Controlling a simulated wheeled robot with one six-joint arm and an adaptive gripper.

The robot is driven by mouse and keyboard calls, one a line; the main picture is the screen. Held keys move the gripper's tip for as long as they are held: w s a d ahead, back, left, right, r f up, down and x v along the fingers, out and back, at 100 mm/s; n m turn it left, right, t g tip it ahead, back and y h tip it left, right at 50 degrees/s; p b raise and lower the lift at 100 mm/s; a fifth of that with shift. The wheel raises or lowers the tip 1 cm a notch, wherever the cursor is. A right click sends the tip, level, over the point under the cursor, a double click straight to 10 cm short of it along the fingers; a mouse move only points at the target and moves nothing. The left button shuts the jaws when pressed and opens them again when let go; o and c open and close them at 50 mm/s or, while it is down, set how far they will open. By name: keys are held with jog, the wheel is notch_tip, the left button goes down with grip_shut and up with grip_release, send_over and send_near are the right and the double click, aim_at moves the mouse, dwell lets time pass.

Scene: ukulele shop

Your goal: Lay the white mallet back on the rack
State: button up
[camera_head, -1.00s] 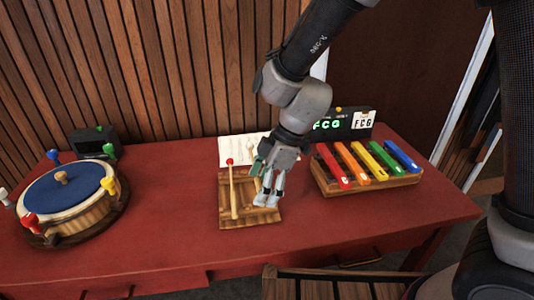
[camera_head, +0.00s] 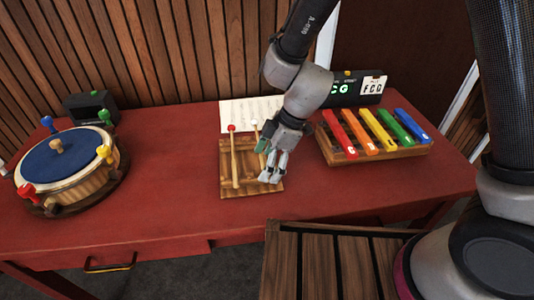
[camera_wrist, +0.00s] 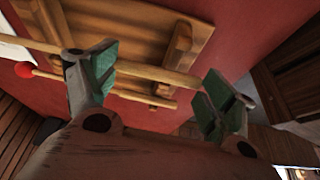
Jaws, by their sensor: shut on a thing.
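The white mallet has a pale round head (camera_head: 254,124) and a wooden handle (camera_wrist: 150,70). It lies along the right part of the wooden rack (camera_head: 225,190), roughly parallel to the red mallet (camera_head: 235,160). My gripper (camera_head: 270,178) is low over the rack's right side, shut on the white mallet's handle. In the wrist view, the green-padded fingers (camera_wrist: 155,90) are at the handle, near its end. The red mallet's head (camera_wrist: 25,69) shows beyond. The gripper hides part of the handle, and I cannot tell whether the mallet touches the rack.
A sheet of music (camera_head: 235,110) lies behind the rack. A box of coloured bars (camera_head: 365,155) stands to the right, with a lit display (camera_head: 340,90) behind it. A blue-topped drum (camera_head: 60,165) stands left. Red table (camera_head: 165,170) is clear between drum and rack.

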jog(key=shift+f, duration=0.35)
jog(key=o, duration=1)
jog(key=shift+r, duration=0.1)
jog(key=v, duration=1.2)
jog(key=s+d+r+m+t+h, duration=0.1)
jog(key=d+r+m, duration=0.4)
jog(key=d, duration=0.7)
jog(key=s+d+r+m+t+h, duration=0.2)
jog(key=s+d+r+m, duration=0.3)
jog(key=d+m, duration=0.3)
jog(key=s+d+r+m+t+h, duration=0.1)
jog(key=s+d+r+m, duration=0.3)
jog(key=d, duration=1.3)
notch_tip(320, 180, up, 2)
jog(key=m+t, duration=0.1)
jog(key=m, duration=0.2)
jog(key=shift+m+t, duration=0.3)
